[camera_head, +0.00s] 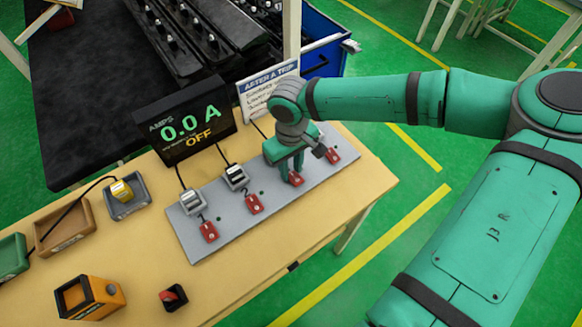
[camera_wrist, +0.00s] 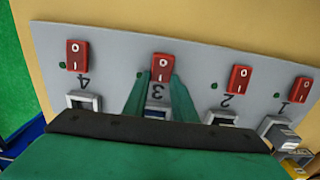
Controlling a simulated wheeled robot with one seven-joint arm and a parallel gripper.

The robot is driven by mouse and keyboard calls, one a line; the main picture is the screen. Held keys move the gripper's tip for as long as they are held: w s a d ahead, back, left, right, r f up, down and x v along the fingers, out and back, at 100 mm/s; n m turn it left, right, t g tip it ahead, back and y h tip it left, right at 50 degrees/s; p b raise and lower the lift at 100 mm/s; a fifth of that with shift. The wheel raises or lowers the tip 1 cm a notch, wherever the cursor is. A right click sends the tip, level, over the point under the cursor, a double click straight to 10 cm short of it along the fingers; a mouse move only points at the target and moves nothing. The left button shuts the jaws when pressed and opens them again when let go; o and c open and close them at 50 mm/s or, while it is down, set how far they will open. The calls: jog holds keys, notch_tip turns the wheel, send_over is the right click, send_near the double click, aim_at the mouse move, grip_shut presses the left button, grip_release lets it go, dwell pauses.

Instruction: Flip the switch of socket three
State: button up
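The red switch of socket three (camera_wrist: 162,67) is on the grey panel (camera_wrist: 120,45), straight ahead of my fingertips in the wrist view. It also shows in the head view (camera_head: 295,179), just below my gripper (camera_head: 289,165). In the wrist view my gripper (camera_wrist: 161,77) is open, with its two green fingers apart on either side of the switch's lower end. I cannot tell whether they touch it. Socket three (camera_wrist: 156,104) shows partly between the fingers. The display (camera_head: 187,122) reads 0.0 A and OFF.
Neighbouring red switches are four (camera_wrist: 77,55), two (camera_wrist: 239,78) and one (camera_wrist: 300,90). Cords run to sockets one (camera_head: 192,200) and two (camera_head: 235,176). A sign (camera_head: 268,88) stands behind the panel. A yellow plug (camera_head: 121,190) lies in a grey tray at left.

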jog(key=shift+s+d, duration=0.1)
jog(key=shift+s, duration=0.15)
jog(key=shift+s+d+r+t+y, duration=0.1)
jog(key=shift+s+d+t+y, duration=0.15)
jog(key=shift+t+y, duration=0.6)
jog(key=shift+s+d+t+y, duration=0.1)
jog(key=shift+s+t+y, duration=0.15)
jog(key=shift+t+y, duration=0.55)
jog(key=shift+t+h, duration=0.25)
jog(key=o, duration=1.1)
jog(key=shift+c, duration=0.2)
jog(key=shift+r, duration=0.1)
jog(key=shift+w, duration=0.1)
jog(key=shift+r, duration=0.2)
jog(key=v, duration=1)
jog(key=shift+s+d, duration=0.15)
jog(key=shift+s, duration=0.1)
